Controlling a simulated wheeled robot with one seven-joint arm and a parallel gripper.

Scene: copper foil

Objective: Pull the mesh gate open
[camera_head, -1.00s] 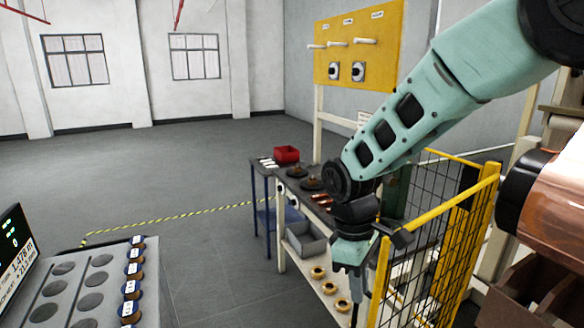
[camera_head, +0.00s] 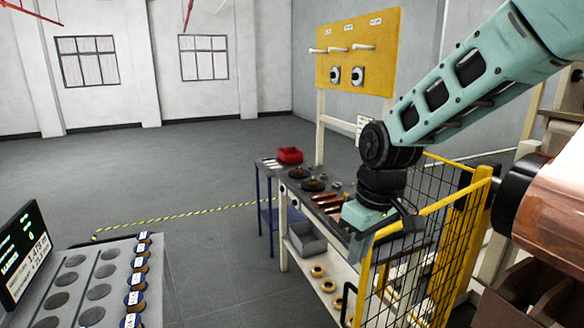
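The mesh gate (camera_head: 428,212) has a yellow frame with black wire mesh and stands at the lower right. A dark, bracket-shaped handle (camera_head: 346,304) shows at the left side of its near post. My gripper (camera_head: 364,216) is just behind and above the gate's top left corner, over the workbench. Its teal body shows, but I cannot make out its fingers, which seem hidden by the body and gate frame. I cannot tell whether it touches the gate.
A large copper roll (camera_head: 552,200) is close at right. A console (camera_head: 85,285) stands at lower left. Open floor lies between.

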